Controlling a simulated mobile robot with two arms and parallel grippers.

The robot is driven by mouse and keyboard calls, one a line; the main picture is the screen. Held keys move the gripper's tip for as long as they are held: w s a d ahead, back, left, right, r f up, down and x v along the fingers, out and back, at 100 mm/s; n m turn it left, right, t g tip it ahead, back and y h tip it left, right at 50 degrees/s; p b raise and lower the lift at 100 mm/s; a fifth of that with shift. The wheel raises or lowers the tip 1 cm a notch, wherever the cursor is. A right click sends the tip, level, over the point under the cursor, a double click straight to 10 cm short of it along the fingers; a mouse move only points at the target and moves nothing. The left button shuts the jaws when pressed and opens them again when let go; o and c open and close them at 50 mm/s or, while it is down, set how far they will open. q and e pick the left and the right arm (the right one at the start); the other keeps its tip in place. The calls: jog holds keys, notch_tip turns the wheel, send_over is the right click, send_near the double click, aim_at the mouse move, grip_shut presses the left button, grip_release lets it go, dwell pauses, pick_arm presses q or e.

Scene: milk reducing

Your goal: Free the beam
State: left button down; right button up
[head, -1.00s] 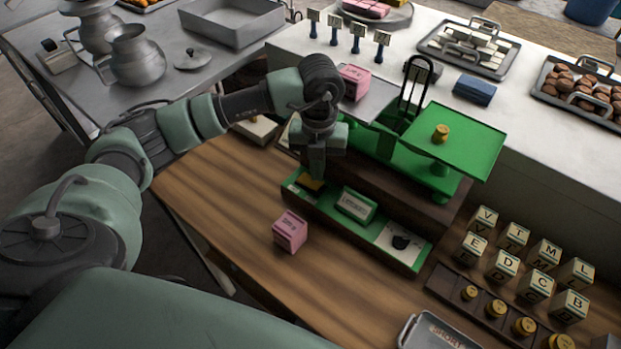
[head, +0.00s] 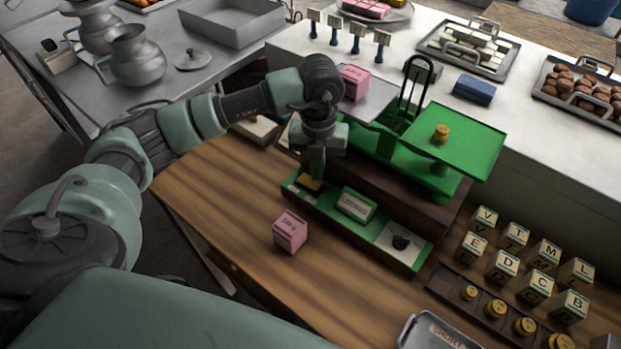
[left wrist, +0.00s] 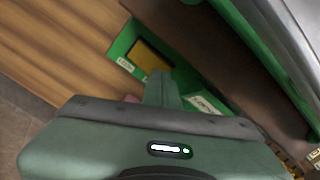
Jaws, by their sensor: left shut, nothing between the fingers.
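The green balance scale (head: 437,170) stands on a dark wooden base. Its right pan holds a small brass weight (head: 441,133), and a pink box (head: 354,82) is at its left pan (head: 375,101). In front is a long green tray (head: 378,248) with a yellow piece (head: 309,184) in its left end. My left gripper (head: 316,174) is shut and empty, pointing down just over that piece. The left wrist view shows the yellow piece (left wrist: 151,60) just beyond the fingers (left wrist: 161,88); I cannot tell whether they touch it. My right gripper is not in view.
Another pink box (head: 290,231) sits on the wooden table before the tray. Lettered blocks (head: 503,265) and a rack of brass weights (head: 497,308) stand at the right. A labelled metal tray (head: 440,332) is at the front edge. The table's left part is clear.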

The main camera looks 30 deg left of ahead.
aim_at(317, 184)
pick_arm(q)
jog(key=shift+f+b, duration=0.95)
jog(key=shift+f, duration=0.15)
dwell(0.6)
jog(key=shift+r, duration=0.15)
jog(key=shift+r+p, duration=0.75)
jog(key=shift+r, duration=0.2)
jog(key=shift+r+p, duration=1.4)
jog(key=shift+r, duration=1.1)
jog(key=shift+f, duration=0.1)
